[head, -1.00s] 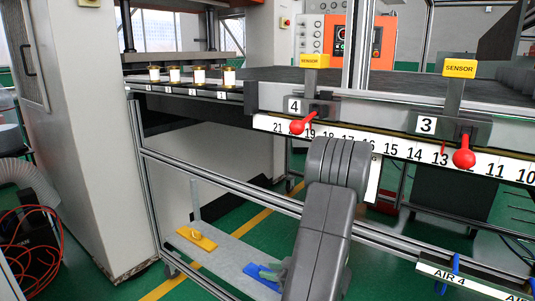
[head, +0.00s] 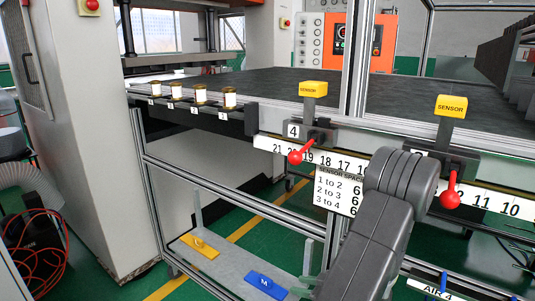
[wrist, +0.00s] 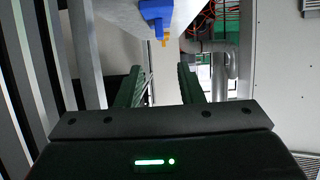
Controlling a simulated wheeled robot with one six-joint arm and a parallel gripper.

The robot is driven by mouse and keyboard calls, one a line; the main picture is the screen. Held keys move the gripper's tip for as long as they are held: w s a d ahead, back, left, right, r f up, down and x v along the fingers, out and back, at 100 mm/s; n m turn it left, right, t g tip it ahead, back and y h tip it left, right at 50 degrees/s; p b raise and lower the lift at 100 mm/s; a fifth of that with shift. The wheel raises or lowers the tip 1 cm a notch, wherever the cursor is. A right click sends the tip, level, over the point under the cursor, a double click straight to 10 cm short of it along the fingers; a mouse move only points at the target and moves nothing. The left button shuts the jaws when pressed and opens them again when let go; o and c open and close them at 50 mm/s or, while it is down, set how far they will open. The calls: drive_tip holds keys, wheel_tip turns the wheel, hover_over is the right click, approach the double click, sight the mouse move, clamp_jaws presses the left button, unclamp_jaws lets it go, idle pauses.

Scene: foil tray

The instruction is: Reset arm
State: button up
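My gripper shows in the wrist view (wrist: 158,88) as two green fingers set wide apart, with nothing between them. In the head view my grey arm hangs in front of the bench at the lower right, and the gripper is mostly hidden behind it or out of frame. A blue block (head: 265,281) and a yellow block (head: 200,246) lie on the grey lower shelf (head: 225,263). The blue block also shows in the wrist view (wrist: 156,14), beyond the fingers, with a bit of yellow past it.
The metal bench frame (head: 235,213) stands close by my arm. Two yellow sensors (head: 313,89) with red levers (head: 295,157) line its numbered front rail. Several small gold-and-white cylinders (head: 200,94) stand at the left. A tall white cabinet (head: 85,140) borders the left side.

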sight(268, 280)
drive_tip(key=b+x, duration=0.9)
drive_tip(key=x, duration=0.3)
drive_tip(key=shift+a+f, duration=0.15)
drive_tip(key=shift+f, duration=0.15)
wheel_tip(268, 280, up, 11)
drive_tip(key=p, duration=0.4)
drive_tip(key=w+a+r+m+t+h+p, duration=0.1)
drive_tip(key=w+r+m+t+h+p, duration=0.3)
drive_tip(key=p, duration=0.6)
drive_tip(key=w+r+m+h, duration=0.1)
drive_tip(key=w+m, duration=0.1)
drive_tip(key=w, duration=0.1)
drive_tip(key=shift+r, duration=0.35)
drive_tip(key=shift+w+a+h+p, duration=0.1)
drive_tip(key=shift+w+h+p, duration=0.05)
drive_tip(key=shift+h+p, duration=0.35)
drive_tip(key=shift+r+m+t+h+p, duration=0.1)
drive_tip(key=shift+m+t+h+p, duration=0.35)
drive_tip(key=shift+m+p, duration=0.3)
